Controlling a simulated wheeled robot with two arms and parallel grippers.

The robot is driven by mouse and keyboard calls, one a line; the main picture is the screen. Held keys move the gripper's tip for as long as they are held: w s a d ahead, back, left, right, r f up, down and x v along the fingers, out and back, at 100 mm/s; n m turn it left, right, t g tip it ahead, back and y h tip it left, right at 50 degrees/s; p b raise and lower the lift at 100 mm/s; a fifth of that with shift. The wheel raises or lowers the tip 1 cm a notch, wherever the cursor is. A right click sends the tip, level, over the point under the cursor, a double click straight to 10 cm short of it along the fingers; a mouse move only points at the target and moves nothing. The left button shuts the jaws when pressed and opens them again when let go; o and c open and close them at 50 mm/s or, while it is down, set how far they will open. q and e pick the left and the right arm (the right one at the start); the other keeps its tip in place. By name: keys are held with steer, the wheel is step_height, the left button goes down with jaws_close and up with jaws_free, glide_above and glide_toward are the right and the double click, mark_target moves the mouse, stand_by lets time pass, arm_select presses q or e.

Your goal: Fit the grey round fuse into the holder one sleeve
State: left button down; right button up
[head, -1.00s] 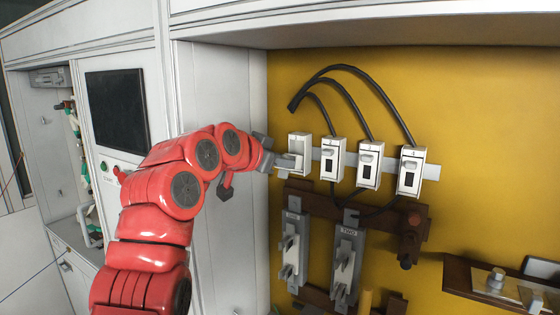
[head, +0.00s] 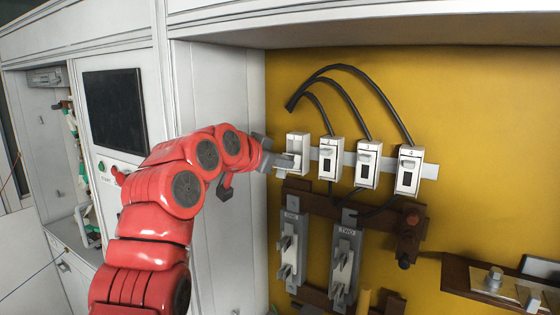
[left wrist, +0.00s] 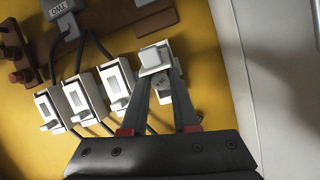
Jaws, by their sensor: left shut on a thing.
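My left gripper (head: 268,152) is at the leftmost white switch (head: 298,147), shut on its pale lever; in the left wrist view the gripper (left wrist: 158,80) has its fingers closed on the pale block (left wrist: 155,57) there. The holder marked ONE (head: 290,248) hangs below this switch, partly seen, with grey clips. The holder marked TWO (head: 345,262) stands to its right. I cannot pick out the grey round fuse for sure; a small grey round piece (head: 494,278) stands on the right-hand shelf. My right gripper is not in view.
Several white switches stand in a row on a grey rail (head: 430,170), with black cables (head: 350,92) looping above. A brown fuse-like piece (head: 408,235) sits right of holder TWO. A brown shelf (head: 455,278) sticks out at right. A white side wall (head: 215,100) is close by on the left.

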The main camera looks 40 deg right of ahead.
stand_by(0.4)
arm_select(q)
steer(key=shift+c, duration=0.6)
jaws_free()
steer(key=shift+a, duration=0.1)
steer(key=shift+b+v, duration=1.35)
steer(key=shift+v, duration=1.6)
